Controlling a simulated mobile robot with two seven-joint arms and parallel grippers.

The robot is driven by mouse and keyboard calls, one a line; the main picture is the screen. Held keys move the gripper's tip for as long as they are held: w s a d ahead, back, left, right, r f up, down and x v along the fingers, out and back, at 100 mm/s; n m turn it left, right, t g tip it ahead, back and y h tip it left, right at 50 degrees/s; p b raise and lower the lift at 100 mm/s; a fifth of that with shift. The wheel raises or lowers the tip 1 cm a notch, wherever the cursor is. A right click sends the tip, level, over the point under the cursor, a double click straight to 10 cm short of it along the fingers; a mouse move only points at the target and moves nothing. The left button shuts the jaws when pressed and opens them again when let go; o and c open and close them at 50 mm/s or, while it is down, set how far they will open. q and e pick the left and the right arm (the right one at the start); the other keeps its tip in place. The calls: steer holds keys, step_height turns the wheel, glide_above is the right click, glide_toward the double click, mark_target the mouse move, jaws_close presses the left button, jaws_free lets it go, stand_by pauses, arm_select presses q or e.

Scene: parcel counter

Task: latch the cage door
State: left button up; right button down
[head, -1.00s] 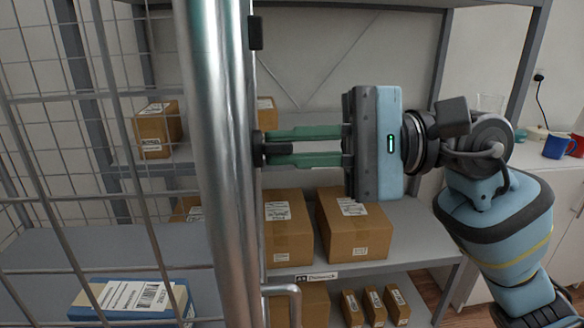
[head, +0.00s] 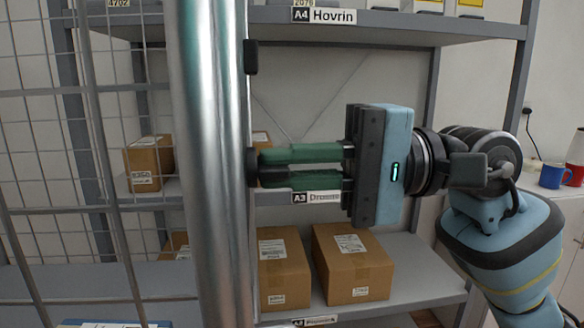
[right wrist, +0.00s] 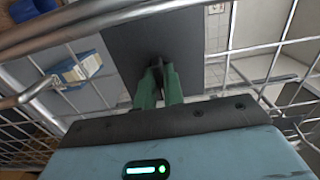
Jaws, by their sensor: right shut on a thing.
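The cage door shows as wire mesh (head: 55,130) at the left, beside a thick upright steel tube (head: 205,150) close to me. A small dark latch part (head: 252,167) sticks out from the right side of the tube. My right gripper (head: 268,167) comes in from the right, its green fingers level and shut on this latch part. In the right wrist view, the green fingers (right wrist: 158,86) close on a dark piece in front of a dark plate (right wrist: 130,50). The fingers hide most of the piece, and I cannot tell the bolt's position. My left gripper is not in view.
Grey shelves (head: 430,250) with cardboard boxes (head: 352,265) stand behind the door. A second dark fitting (head: 251,57) sits higher on the tube. A blue mug (head: 551,175) and a red mug (head: 576,148) stand on a counter at the far right.

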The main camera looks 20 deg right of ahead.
steer(key=c, duration=1.6)
jaws_free()
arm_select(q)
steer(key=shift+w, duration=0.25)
arm_select(e)
steer(key=shift+o, duration=0.5)
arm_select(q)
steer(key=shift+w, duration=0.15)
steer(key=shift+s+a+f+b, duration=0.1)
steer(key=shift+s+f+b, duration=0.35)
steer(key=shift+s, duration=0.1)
arm_select(e)
steer(key=v, duration=0.7)
steer(key=shift+d, duration=0.4)
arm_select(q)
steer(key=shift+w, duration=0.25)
arm_select(e)
steer(key=shift+s, duration=0.15)
